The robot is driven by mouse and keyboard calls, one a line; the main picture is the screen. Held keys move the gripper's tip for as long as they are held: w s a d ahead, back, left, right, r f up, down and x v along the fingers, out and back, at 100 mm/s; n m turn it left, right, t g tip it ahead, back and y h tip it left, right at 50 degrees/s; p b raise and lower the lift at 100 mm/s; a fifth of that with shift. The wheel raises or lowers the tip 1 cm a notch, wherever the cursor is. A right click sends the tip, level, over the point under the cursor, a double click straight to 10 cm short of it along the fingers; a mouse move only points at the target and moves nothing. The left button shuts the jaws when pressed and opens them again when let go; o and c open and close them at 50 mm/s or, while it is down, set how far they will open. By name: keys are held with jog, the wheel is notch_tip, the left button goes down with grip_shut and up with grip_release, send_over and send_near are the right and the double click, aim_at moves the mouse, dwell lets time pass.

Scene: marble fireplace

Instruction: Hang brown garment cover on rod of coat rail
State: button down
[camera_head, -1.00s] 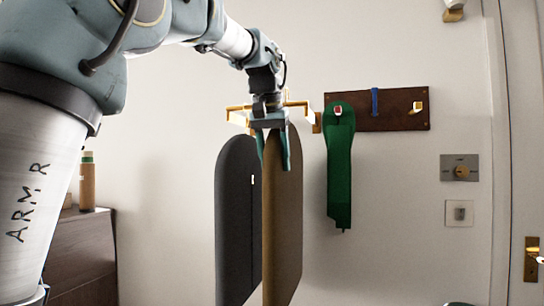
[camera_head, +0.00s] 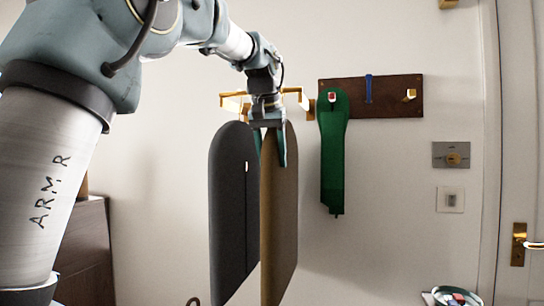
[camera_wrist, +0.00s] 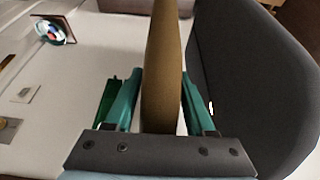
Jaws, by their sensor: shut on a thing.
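The brown garment cover (camera_head: 279,225) hangs upright below my gripper (camera_head: 269,150). My gripper is shut on its upper part; in the wrist view the brown cover (camera_wrist: 162,75) runs between the two teal fingers. The coat rail (camera_head: 235,103) is a brass-coloured fitting on the wall, partly hidden behind my gripper. A dark grey garment cover (camera_head: 232,210) hangs just left of the brown one, and in the wrist view the grey cover (camera_wrist: 250,80) is on the right. I cannot tell whether the brown cover touches the rod.
A dark wooden board (camera_head: 390,95) with hooks is right of the rail, holding a green item (camera_head: 333,150) and a blue strap (camera_head: 369,88). A dish (camera_head: 450,297) with small things is at the lower right. A dark cabinet (camera_head: 88,250) stands left.

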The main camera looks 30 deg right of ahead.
jog(key=shift+c, duration=0.8)
grip_release()
jog(key=shift+f, duration=0.1)
